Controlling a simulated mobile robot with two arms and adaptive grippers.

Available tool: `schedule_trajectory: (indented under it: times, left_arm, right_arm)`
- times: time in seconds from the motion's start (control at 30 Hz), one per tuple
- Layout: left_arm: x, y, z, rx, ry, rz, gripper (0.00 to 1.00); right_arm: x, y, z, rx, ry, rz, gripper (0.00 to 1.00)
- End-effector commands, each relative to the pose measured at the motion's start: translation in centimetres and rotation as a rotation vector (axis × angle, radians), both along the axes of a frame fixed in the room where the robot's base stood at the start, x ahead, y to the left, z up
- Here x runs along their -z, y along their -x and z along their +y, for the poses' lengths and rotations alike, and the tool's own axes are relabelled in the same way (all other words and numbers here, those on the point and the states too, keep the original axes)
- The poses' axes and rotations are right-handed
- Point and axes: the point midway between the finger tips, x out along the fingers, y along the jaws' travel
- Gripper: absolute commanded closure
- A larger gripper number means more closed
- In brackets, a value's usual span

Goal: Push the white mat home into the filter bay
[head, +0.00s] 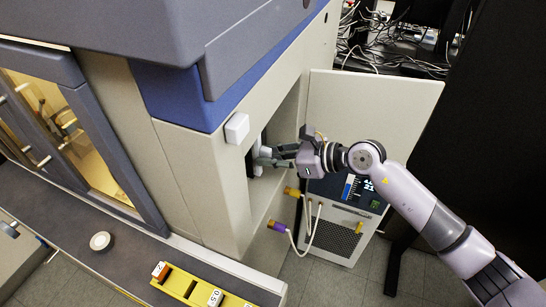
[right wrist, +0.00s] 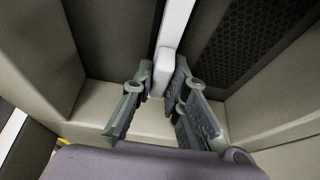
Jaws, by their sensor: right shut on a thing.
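My right gripper (head: 268,158) reaches from the right into the open bay (head: 272,195) in the side of the large machine. In the right wrist view my right gripper (right wrist: 160,92) is shut on a pale tab (right wrist: 163,68). The tab is at the near end of a narrow white strip (right wrist: 178,22), which appears to be the white mat seen edge-on. The strip runs deeper into the bay between dark panels. In the head view the fingers and the bay edge hide most of the mat. My left gripper is in neither view.
A honeycomb mesh (right wrist: 252,45) is right of the strip. The bay's pale walls (right wrist: 38,65) are close around the fingers. An open door panel (head: 385,110) stands behind my right arm. A white box (head: 236,128) is on the machine's corner. Hoses with yellow (head: 292,192) and purple (head: 277,226) fittings hang below.

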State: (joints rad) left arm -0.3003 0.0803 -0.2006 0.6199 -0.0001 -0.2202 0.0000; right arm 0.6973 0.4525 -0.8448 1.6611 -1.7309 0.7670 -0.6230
Motion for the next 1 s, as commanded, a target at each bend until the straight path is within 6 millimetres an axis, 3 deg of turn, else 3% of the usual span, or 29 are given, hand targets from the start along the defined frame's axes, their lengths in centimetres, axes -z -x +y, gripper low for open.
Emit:
schedule_trajectory:
  times: [0.4,0.43,0.73,1.0]
  left_arm:
    - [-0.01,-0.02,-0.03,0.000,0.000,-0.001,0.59]
    - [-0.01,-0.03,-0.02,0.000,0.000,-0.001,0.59]
    - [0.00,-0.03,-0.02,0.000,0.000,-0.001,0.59]
    - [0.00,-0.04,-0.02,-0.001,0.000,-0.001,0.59]
  right_arm:
    - [-0.09,0.00,0.06,0.000,-0.002,-0.002,1.00]
    - [-0.09,0.00,0.05,0.000,-0.002,-0.002,0.84]
    - [-0.05,0.00,0.03,0.000,-0.001,0.000,0.64]
    - [0.02,0.01,0.00,0.000,0.001,0.000,0.64]
